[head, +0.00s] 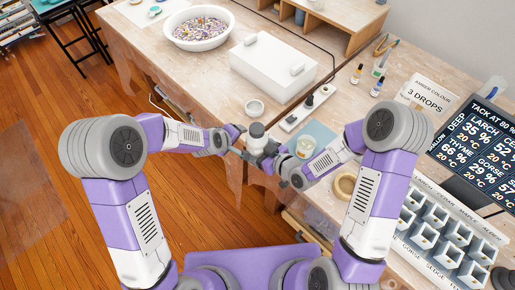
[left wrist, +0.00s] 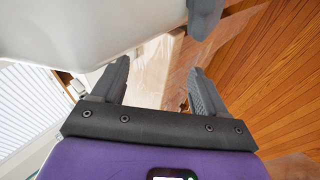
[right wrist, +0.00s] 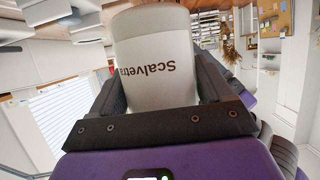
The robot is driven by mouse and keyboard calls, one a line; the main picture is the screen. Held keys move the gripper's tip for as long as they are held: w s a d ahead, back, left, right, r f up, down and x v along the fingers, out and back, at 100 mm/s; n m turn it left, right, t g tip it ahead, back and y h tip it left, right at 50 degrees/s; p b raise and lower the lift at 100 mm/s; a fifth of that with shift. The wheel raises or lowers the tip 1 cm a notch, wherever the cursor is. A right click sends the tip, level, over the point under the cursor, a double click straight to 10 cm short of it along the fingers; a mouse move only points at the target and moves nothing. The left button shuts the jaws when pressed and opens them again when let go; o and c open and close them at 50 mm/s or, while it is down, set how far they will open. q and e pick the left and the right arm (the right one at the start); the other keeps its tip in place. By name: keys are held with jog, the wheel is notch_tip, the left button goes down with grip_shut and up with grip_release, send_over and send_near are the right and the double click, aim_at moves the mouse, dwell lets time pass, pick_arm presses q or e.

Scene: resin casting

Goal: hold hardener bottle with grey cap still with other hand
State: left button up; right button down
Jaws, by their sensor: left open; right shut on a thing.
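The hardener bottle (head: 256,143), white with a grey cap (head: 257,130), is held above the front edge of the bench. My right gripper (head: 270,158) is shut on it. In the right wrist view the bottle (right wrist: 160,75) fills the space between the fingers, its printed label upside down. My left gripper (head: 236,140) is at the left of the bottle in the head view. In the left wrist view its two fingers (left wrist: 158,88) are apart with nothing between them, and a large pale surface, likely the bottle, lies just beyond the fingertips.
At right are a mould tray (head: 440,235) and a dark display board (head: 480,150).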

pick_arm(q)
jog(key=w+d+r+n+t+h, duration=0.1)
jog(key=w+d+r+n+h, duration=0.15)
jog(key=d+r, duration=0.7)
jog(key=w+d+r+n+t+h, duration=0.1)
jog(key=d+r+n+t, duration=0.15)
jog(key=r, duration=1.45)
jog(key=n+g+y, duration=0.7)
jog(key=n+g, duration=0.3)
jog(key=n, duration=0.2)
send_over(257, 128)
jog(key=w, duration=0.1)
jog(key=f, duration=0.6)
jog(key=shift+d+f, duration=0.35)
jog(key=shift+d, duration=0.05)
jog(key=shift+s+a+n+y, duration=0.35)
jog(key=shift+s+a+n, duration=0.05)
jog(key=shift+s+n, duration=0.1)
jog(key=shift+f, duration=4)
